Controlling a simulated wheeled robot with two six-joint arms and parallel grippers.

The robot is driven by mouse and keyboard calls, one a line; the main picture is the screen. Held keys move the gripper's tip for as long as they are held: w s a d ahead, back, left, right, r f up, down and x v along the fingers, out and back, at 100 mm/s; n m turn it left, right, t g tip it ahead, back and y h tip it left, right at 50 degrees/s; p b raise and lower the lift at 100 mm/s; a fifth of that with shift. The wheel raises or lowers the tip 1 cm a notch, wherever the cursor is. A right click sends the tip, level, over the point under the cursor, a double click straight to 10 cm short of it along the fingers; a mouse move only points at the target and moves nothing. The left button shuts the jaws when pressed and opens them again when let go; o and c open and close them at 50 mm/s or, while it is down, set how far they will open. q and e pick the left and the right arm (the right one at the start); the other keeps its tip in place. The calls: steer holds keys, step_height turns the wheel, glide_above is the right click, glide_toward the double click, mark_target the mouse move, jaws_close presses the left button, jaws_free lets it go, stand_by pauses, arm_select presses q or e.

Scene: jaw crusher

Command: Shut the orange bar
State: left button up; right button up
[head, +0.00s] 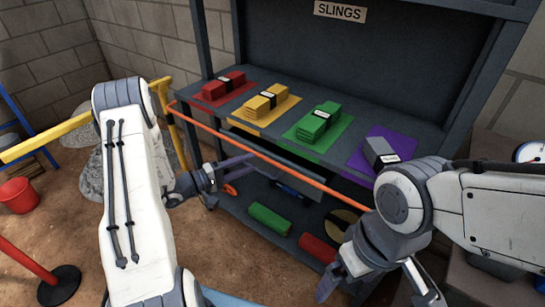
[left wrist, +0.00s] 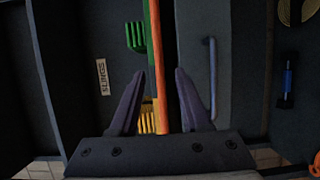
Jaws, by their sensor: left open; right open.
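The orange bar (head: 270,160) is a long thin bar running along the front of the sling shelf, from its left post down to the right, where my right arm hides its end. In the left wrist view the bar (left wrist: 157,60) runs lengthwise between the two fingers. My left gripper (head: 230,178) is open in front of the shelf, just below the bar. Its fingers (left wrist: 160,95) stand either side of the bar in the wrist view; I cannot tell whether they touch it. My right gripper (head: 372,285) is open and empty at the lower right, below the bar's right part.
Red, yellow, green and grey slings lie on coloured mats on the shelf (head: 325,93). A lower shelf holds a green roll (head: 270,218) and a red roll (head: 317,247). A yellow rail (head: 45,137), red bucket (head: 17,194) and red post (head: 28,262) stand at the left.

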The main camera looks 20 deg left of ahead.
arm_select(q)
steer(key=x, duration=0.9)
steer(key=shift+d, duration=0.1)
jaws_close()
